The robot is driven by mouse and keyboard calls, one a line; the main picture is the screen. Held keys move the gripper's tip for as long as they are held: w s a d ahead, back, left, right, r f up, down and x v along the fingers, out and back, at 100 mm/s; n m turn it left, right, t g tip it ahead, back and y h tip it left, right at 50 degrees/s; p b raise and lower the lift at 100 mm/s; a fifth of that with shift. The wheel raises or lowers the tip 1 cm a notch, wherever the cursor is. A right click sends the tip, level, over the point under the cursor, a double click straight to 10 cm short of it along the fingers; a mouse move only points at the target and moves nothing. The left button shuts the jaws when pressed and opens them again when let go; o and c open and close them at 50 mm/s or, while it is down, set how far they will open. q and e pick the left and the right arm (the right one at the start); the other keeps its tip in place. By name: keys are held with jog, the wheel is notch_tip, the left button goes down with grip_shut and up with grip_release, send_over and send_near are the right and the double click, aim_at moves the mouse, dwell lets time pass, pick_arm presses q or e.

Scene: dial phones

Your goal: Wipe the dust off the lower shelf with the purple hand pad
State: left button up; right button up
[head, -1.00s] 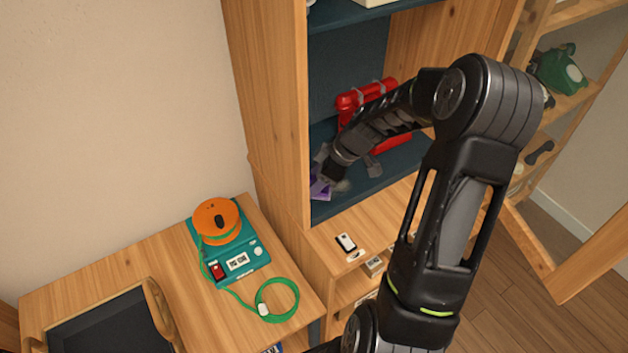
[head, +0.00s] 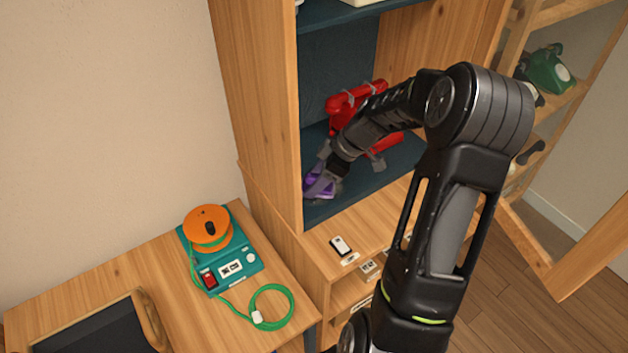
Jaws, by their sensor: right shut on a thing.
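The purple hand pad (head: 318,184) is at the left front of the lower shelf (head: 330,210), close to the cabinet's left side wall. My right gripper (head: 326,178) is shut on the pad and reaches into the cabinet from the right. The gripper partly covers the pad, and I cannot tell whether the pad touches the shelf. Dust cannot be made out on the dark blue-green shelf surface. My left gripper is not in view.
A red object (head: 352,101) with grey clips stands on the lower shelf behind my arm. A wooden counter with a white switch (head: 341,246) lies below. An orange reel (head: 208,228) on a teal box stands on the left table. A green phone (head: 548,70) sits at right.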

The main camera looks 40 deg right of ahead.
jog(key=shift+s+d+f+b, duration=0.1)
jog(key=shift+d+b, duration=0.45)
jog(key=shift+d, duration=0.45)
jog(key=shift+s+d+r, duration=0.1)
jog(key=shift+d+r, duration=0.1)
jog(key=shift+d, duration=0.6)
jog(key=shift+d+b, duration=0.15)
jog(key=shift+b, duration=0.15)
jog(key=shift+s+d+b, duration=0.1)
jog(key=shift+d+b, duration=0.35)
jog(key=shift+d, duration=0.6)
jog(key=shift+s+d+r, duration=0.1)
jog(key=shift+d, duration=0.55)
